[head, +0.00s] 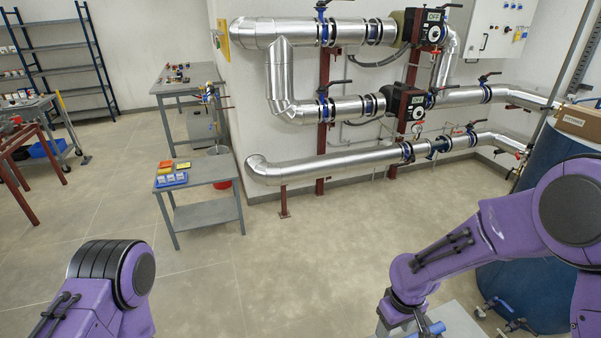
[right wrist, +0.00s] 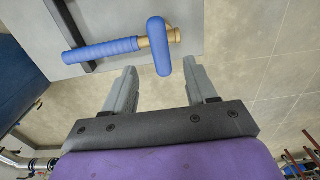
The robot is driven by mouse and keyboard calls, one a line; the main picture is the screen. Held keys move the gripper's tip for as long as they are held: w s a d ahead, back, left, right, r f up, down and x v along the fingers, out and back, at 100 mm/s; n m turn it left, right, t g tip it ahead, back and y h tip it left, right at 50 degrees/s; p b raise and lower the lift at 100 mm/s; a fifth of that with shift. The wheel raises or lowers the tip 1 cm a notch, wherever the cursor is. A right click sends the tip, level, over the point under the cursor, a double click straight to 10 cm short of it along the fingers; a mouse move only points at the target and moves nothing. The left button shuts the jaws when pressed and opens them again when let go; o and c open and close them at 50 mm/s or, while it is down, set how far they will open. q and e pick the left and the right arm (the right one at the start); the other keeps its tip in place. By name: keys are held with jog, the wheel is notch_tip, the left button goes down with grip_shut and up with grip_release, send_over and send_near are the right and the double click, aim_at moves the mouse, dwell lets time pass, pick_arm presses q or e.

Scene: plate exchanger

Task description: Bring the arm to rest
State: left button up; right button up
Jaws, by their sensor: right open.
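My right gripper (right wrist: 160,67) is open in the right wrist view, its two grey fingers spread apart. A blue-handled tool or valve with a brass middle (right wrist: 110,50) lies over a grey surface just beyond the fingertips. The blue end of its crosspiece (right wrist: 163,60) appears in the gap between the fingers. I cannot tell how far beyond them it is, but no finger is closed on it. In the head view my right arm bends down at the lower right, and its gripper is mostly cut off by the bottom edge. My left gripper is out of view.
The grey surface (head: 455,322) is beneath my right wrist, beside a large blue tank (head: 530,285). A grey side table (head: 212,172) holds a blue tray (head: 171,181). Silver pipes (head: 320,168) run along the wall. The middle floor (head: 320,250) is clear.

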jog(key=r+b, duration=0.1)
jog(key=w+r+b, duration=0.1)
jog(key=a+r+b, duration=0.1)
jog(key=shift+w+m, duration=0.35)
jog(key=shift+m, duration=0.05)
jog(key=w+a+r+m+b, duration=0.1)
jog(key=w+r+m+b, duration=0.1)
jog(key=w+b, duration=0.3)
jog(key=shift+r+m+b, duration=0.4)
jog(key=shift+r+b, duration=0.15)
jog(key=shift+r, duration=0.25)
jog(key=shift+w, duration=0.1)
